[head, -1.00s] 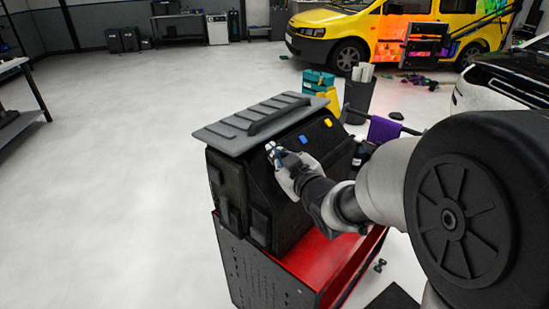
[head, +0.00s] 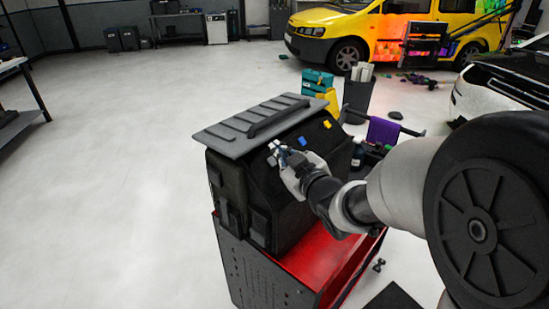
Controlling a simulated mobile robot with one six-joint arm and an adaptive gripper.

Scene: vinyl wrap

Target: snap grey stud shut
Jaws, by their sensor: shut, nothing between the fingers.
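A black bag-like case (head: 250,185) with a ribbed grey lid (head: 240,130) stands on a red cart. A blue stud or tab (head: 303,141) and a yellow one (head: 327,124) show on its sloped front face. My gripper (head: 275,152) is shut, with its tips at the upper left part of this face, just below the lid edge. I cannot make out the grey stud; the fingers cover that area. I cannot tell whether the tips touch the face.
The red cart (head: 315,262) has bare tray room in front of the case. A teal and yellow box (head: 320,85), a dark bin (head: 358,98) and a purple cloth (head: 383,130) stand behind. Open floor lies to the left. A yellow van (head: 365,30) is at the back.

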